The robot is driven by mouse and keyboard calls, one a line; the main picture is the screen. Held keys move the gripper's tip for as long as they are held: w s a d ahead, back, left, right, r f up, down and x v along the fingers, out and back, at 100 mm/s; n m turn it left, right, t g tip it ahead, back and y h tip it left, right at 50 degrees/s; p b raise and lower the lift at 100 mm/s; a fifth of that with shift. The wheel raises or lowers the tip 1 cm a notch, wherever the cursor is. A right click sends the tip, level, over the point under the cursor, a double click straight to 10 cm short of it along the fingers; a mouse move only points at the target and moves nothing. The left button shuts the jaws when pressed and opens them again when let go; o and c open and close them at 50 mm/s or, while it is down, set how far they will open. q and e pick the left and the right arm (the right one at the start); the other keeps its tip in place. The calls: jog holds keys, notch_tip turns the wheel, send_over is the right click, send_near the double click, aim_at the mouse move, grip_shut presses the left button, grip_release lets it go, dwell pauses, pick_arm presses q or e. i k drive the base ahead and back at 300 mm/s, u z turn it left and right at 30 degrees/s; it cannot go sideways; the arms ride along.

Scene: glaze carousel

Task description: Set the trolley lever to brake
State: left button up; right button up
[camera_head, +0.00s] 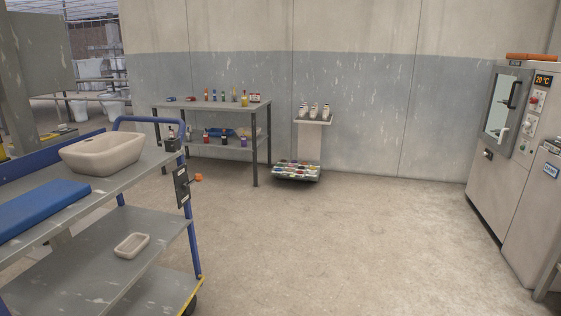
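The trolley (165,260) stands at the left, with grey shelves and a blue tube frame. A dark upright plate (182,187) is fixed to its right corner post. A short lever with an orange knob (198,178) sticks out from the plate to the right. The markings on the plate are too small to read, so I cannot tell which setting the lever is at. Neither of my grippers is in view.
A beige basin (102,153) and a blue pad (40,208) lie on the trolley's top; a small dish (131,245) is on its lower shelf. A bottle-laden table (212,108) and white stand (310,145) line the wall. A cabinet (490,170) stands right. The middle floor is clear.

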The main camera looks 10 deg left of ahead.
aim_at(198, 176)
jog(key=z, duration=0.45)
jog(key=i, duration=2.4)
jog(key=u, duration=1.3)
jog(key=i, duration=1.25)
jog(key=u, duration=1)
